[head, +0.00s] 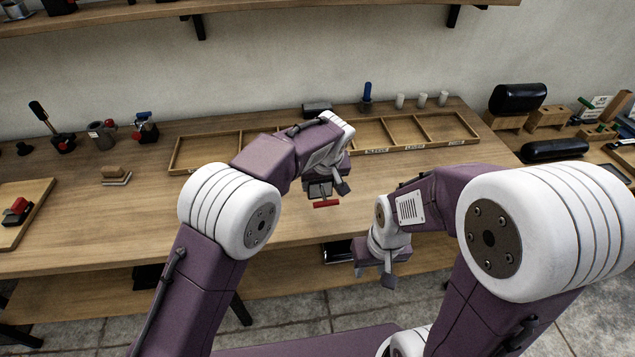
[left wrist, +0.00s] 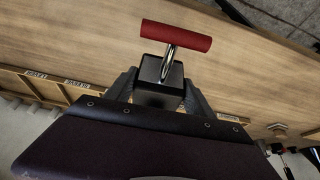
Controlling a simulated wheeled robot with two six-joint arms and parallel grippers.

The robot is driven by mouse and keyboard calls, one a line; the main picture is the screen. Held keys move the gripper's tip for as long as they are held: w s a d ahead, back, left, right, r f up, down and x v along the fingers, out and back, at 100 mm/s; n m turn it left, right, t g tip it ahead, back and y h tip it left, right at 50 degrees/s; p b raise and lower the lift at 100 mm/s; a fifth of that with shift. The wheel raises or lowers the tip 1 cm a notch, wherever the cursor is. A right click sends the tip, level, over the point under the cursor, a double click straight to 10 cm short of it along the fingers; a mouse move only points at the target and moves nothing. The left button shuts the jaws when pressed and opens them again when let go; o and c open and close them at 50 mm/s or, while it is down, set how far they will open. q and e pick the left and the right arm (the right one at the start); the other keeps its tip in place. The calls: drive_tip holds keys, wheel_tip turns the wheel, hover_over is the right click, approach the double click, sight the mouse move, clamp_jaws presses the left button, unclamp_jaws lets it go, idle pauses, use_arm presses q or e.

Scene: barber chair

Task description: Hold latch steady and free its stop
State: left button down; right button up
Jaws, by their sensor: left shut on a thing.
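The latch shows in the left wrist view as a dark block (left wrist: 158,92) with a shiny metal rod (left wrist: 168,62) and a red crossbar handle (left wrist: 176,35). My left gripper (head: 325,188) is shut on the dark block, one finger on each side. In the head view the red handle (head: 326,204) sticks out below the gripper, over the front part of the bench. My right gripper (head: 376,277) is open and empty in front of the bench edge, to the right of and lower than the latch. I cannot make out the stop as a separate part.
The wooden bench (head: 90,235) has a shallow divided tray (head: 405,133) at the back. Small tools stand at the left, near a board (head: 35,190) with a red-and-black part. White cups (head: 421,100) stand behind the tray. Black cushions (head: 518,98) lie at the right.

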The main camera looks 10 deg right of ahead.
use_arm(q)
drive_tip(key=shift+w+a+f+b, duration=0.3)
drive_tip(key=shift+a+f+b, duration=0.1)
drive_tip(key=shift+a+f, duration=0.1)
drive_tip(key=shift+w+a+f+b, duration=0.25)
drive_tip(key=shift+a+f+b, duration=0.15)
drive_tip(key=shift+a+f, duration=0.05)
drive_tip(key=shift+w+a+f+b, duration=0.65)
drive_tip(key=shift+w+a+f, duration=0.15)
drive_tip(key=shift+a+f, duration=0.55)
drive_tip(key=shift+w+a+f+b, duration=0.65)
drive_tip(key=shift+w+a+f, duration=0.15)
drive_tip(key=shift+a+f, duration=0.55)
drive_tip(key=shift+w+a+f+b, duration=0.65)
drive_tip(key=shift+w+a+f, duration=0.15)
drive_tip(key=shift+a+f, duration=0.55)
drive_tip(key=shift+f+b, duration=0.4)
drive_tip(key=shift+f, duration=0.1)
drive_tip(key=shift+c, duration=1.4)
unclamp_jaws()
